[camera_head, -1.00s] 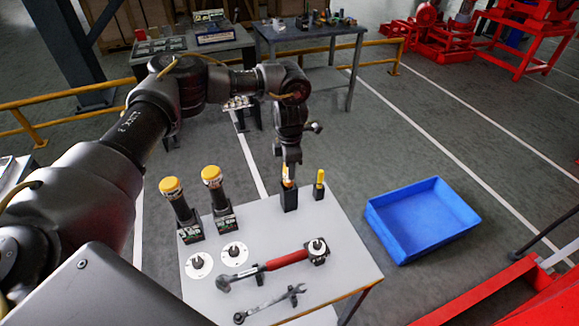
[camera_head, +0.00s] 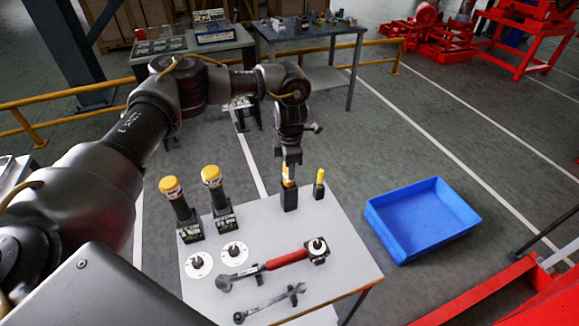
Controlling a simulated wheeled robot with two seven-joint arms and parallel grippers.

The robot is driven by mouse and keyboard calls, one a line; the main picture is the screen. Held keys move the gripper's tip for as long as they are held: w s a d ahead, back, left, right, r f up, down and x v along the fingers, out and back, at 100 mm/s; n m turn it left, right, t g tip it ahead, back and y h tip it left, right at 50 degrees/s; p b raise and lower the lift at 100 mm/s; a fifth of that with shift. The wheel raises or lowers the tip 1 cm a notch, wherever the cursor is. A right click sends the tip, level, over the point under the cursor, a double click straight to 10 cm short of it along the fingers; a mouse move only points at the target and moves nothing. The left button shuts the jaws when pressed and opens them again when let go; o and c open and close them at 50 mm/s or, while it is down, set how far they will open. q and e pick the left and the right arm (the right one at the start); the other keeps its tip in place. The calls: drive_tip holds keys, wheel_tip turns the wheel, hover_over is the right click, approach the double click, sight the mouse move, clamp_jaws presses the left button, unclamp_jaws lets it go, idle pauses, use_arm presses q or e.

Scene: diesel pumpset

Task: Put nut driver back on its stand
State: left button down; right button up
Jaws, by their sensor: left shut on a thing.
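My left gripper (camera_head: 289,172) points down over the back edge of the grey table (camera_head: 210,298). It is shut on a yellow-handled nut driver (camera_head: 285,173), whose handle is mostly hidden by the fingers. The nut driver is upright, in or just above a small black stand (camera_head: 290,200); I cannot tell how deep it sits. A second yellow-handled driver (camera_head: 320,177) stands upright in a similar black stand (camera_head: 319,192) just to the right. My right gripper is not in view.
Two yellow-capped black tools (camera_head: 177,200) (camera_head: 217,190) stand at the table's back left. Two white discs (camera_head: 199,264) (camera_head: 234,253), a red-handled torque wrench (camera_head: 285,260) and a spanner (camera_head: 268,302) lie in front. A blue bin (camera_head: 423,218) is on the floor at right.

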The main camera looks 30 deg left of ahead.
use_arm(q)
drive_tip(key=shift+f+b, duration=0.6)
drive_tip(key=shift+f, duration=0.3)
drive_tip(key=c, duration=1)
unclamp_jaws()
drive_tip(key=shift+r, duration=0.1)
drive_tip(key=shift+r, duration=0.2)
wheel_tip(320, 180, up, 10)
drive_tip(key=shift+r+b, duration=0.15)
drive_tip(key=shift+b, duration=0.65)
